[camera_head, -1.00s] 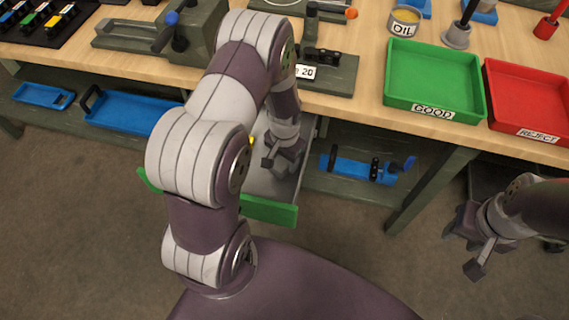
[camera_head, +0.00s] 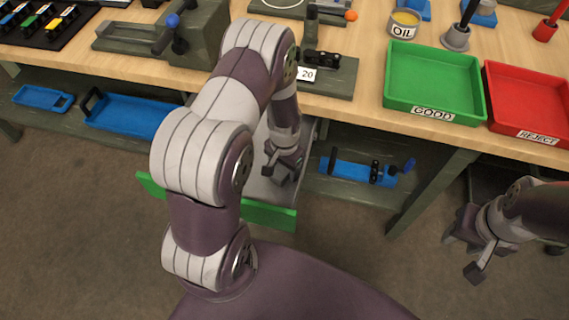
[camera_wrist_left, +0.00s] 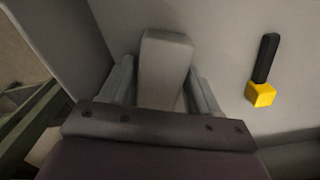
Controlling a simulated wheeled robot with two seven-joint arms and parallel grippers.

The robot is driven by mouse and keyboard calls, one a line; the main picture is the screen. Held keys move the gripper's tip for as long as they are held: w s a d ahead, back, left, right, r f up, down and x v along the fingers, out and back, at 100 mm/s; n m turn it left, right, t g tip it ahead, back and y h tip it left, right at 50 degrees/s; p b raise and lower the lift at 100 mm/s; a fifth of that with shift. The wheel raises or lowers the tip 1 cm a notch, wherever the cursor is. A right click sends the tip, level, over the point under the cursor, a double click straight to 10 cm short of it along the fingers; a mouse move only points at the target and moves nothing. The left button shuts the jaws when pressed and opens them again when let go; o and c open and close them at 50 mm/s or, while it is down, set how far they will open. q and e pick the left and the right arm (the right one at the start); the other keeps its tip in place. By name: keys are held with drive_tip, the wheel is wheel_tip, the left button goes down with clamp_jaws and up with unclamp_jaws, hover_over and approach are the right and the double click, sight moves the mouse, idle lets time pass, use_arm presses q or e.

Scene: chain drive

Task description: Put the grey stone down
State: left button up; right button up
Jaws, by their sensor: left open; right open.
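The grey stone (camera_wrist_left: 165,65) is a pale oblong block in the left wrist view. It lies between the two fingers of my left gripper (camera_head: 279,174), which is open, with a finger on each side. I cannot tell whether a finger touches it. The gripper is down inside the open drawer, whose green front (camera_head: 268,214) shows in the head view. The stone appears to rest on the grey drawer floor (camera_wrist_left: 225,45). In the head view I cannot make the stone out. My right gripper (camera_head: 463,255) is open and empty, out over the floor at the right.
A yellow-and-black tool (camera_wrist_left: 262,85) lies in the drawer to the right of the stone. The drawer walls stand close around the gripper. On the bench are a green GOOD tray (camera_head: 432,75) and a red REJECT tray (camera_head: 530,100).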

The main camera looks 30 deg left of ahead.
use_arm(q)
wheel_tip(320, 180, up, 13)
drive_tip(key=p, duration=0.1)
drive_tip(key=s+d+r+p, duration=0.2)
drive_tip(key=s+r, duration=0.2)
drive_tip(key=r, duration=0.2)
drive_tip(key=s+d+r+n+t+p, duration=0.1)
drive_tip(key=s+d+r+p, duration=0.2)
drive_tip(key=r, duration=0.4)
drive_tip(key=shift+s+n+t, duration=0.3)
drive_tip(key=shift+s, duration=0.35)
drive_tip(key=shift+d+r, duration=0.1)
